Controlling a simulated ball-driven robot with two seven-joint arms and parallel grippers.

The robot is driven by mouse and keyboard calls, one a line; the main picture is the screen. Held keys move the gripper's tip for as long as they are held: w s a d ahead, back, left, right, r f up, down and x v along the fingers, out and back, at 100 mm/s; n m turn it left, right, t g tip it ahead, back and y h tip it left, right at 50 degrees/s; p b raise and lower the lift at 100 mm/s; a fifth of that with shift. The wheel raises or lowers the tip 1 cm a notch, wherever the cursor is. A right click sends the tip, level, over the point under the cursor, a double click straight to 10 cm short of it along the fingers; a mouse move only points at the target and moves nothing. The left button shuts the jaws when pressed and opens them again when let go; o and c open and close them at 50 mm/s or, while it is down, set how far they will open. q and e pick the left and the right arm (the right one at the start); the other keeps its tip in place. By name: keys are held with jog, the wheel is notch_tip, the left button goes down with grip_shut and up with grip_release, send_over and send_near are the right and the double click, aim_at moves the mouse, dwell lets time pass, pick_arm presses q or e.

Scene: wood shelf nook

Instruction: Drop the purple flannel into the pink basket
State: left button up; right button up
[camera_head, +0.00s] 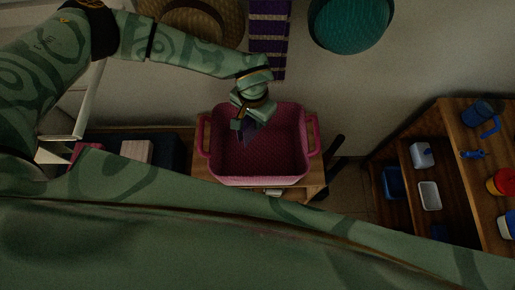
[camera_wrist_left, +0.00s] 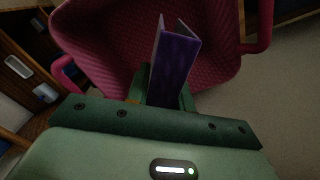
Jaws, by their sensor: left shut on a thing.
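The pink basket (camera_head: 262,165) stands on a small wooden stand in the middle of the head view, its open top facing up and a handle at each side. My left gripper (camera_head: 247,117) is over the basket's back left part, pointing down. It is shut on the purple flannel (camera_wrist_left: 176,66), a folded cloth. In the left wrist view the flannel sticks out from between the green fingers (camera_wrist_left: 168,95), with the basket's inside (camera_wrist_left: 115,40) behind it. I cannot tell whether the flannel touches the basket. My right gripper does not show.
A wooden shelf unit (camera_head: 405,165) with small containers and a blue mug (camera_head: 481,112) stands at the right. A purple striped cloth (camera_head: 268,35), a teal hat (camera_head: 348,22) and a straw hat (camera_head: 203,22) hang on the wall behind. Floor shows right of the basket.

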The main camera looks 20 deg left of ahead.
pick_arm(q)
jog(key=shift+r, duration=0.1)
jog(key=o, duration=0.9)
jog(key=shift+o, duration=0.7)
jog(key=shift+r, duration=0.1)
notch_tip(320, 180, up, 16)
jog(key=p, duration=0.2)
jog(key=shift+s, duration=0.1)
